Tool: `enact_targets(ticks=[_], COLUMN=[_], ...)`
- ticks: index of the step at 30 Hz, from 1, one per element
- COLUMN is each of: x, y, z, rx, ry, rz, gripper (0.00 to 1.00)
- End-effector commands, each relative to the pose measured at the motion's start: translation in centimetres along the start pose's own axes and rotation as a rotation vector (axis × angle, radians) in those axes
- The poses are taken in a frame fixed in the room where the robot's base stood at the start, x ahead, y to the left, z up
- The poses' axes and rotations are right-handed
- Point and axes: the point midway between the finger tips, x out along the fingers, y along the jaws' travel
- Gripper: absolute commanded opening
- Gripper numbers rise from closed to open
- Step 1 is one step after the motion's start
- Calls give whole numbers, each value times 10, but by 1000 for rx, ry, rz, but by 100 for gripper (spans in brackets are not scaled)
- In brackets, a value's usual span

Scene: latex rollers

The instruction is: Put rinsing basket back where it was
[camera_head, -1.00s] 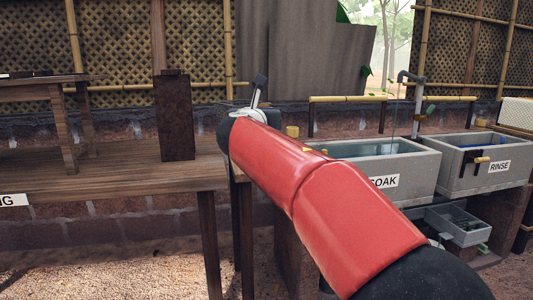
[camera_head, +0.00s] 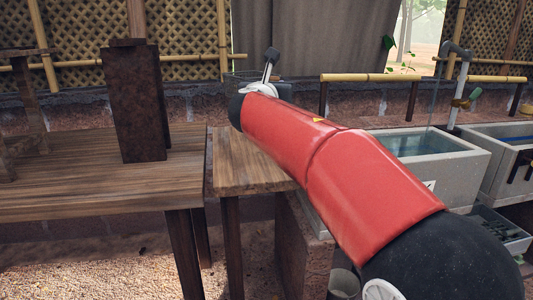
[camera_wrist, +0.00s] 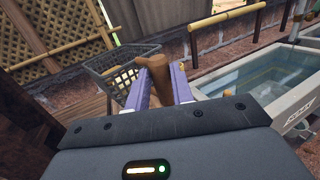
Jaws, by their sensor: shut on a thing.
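The rinsing basket (camera_wrist: 108,72) is a grey wire-mesh basket with a brown wooden handle (camera_wrist: 152,72). My gripper (camera_wrist: 160,72) is shut on the handle, one purple finger on each side, and the basket hangs off to the left in the wrist view. In the head view only a faint mesh edge of the basket (camera_head: 238,79) shows behind the end of my red arm, and the gripper itself is hidden there. I cannot tell whether the basket touches anything beneath it.
A wooden table (camera_head: 90,190) with a dark upright block (camera_head: 137,105) stands at left. A smaller wooden table (camera_head: 248,165) is beside it, under my arm. The water-filled soak basin (camera_head: 445,168) is at right, with the rinse basin (camera_head: 505,160) beyond. Bamboo rails (camera_head: 375,77) run behind.

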Motion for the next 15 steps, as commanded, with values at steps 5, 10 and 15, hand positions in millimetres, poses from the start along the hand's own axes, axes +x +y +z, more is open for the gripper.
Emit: enact_targets(ticks=[5,10,15], x=[-3,-5,-6], y=[-1,-2,-2], z=[-54,-99,-127], rx=[-3,-3,-1], ry=[2,2,1], rz=[1,0,1], gripper=[0,0,0])
